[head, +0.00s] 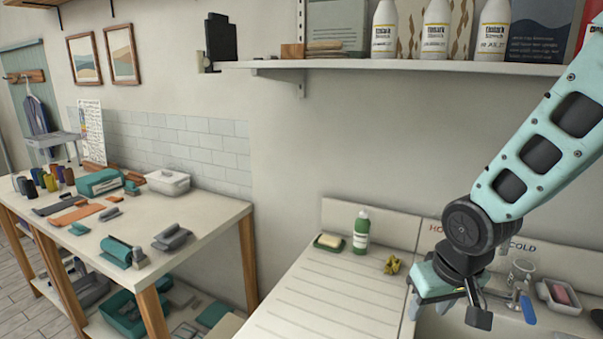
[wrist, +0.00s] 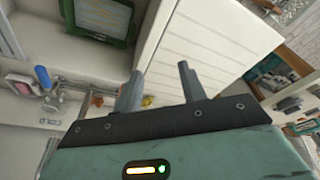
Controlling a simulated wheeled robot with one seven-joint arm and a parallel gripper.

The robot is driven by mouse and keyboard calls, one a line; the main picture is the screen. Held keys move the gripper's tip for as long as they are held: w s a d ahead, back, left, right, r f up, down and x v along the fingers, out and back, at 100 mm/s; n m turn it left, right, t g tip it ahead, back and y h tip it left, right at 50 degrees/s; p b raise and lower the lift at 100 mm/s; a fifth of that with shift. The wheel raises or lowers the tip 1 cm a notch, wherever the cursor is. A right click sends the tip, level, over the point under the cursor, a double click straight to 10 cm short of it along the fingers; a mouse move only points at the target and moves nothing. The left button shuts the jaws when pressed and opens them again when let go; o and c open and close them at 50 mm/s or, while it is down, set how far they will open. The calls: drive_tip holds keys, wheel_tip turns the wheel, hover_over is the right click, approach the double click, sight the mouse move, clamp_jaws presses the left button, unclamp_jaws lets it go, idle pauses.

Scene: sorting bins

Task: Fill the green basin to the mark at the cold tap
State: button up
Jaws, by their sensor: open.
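A green-rimmed square basin (wrist: 72,12) shows at the top of the wrist view, partly cut off by the frame edge. Its water level and mark cannot be made out. It does not show in the head view. The cold tap's blue handle (head: 528,309) is at the lower right, below the "COLD" lettering (head: 523,247). A blue handle also shows in the wrist view (wrist: 42,76). My gripper (head: 447,311) hangs over the sink area, left of the blue handle. In the wrist view its fingers (wrist: 159,88) are apart with nothing between them.
A ribbed drainboard (head: 325,295) lies left of the sink, mostly clear. A green bottle (head: 361,233), a soap dish (head: 329,242) and a yellow item (head: 392,265) stand along its back. A shelf (head: 400,66) hangs above.

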drive_tip(key=s+a+r+n+g, duration=0.1)
drive_tip(key=s+a+r+n, duration=0.1)
drive_tip(key=s+a, duration=0.4)
drive_tip(key=s+a+r+n+g+b, duration=0.1)
drive_tip(key=s+a+n, duration=0.3)
drive_tip(key=s, duration=0.7)
drive_tip(key=shift+a+r+n+g, duration=0.4)
drive_tip(key=shift+a+r, duration=0.05)
drive_tip(key=shift+a, duration=0.4)
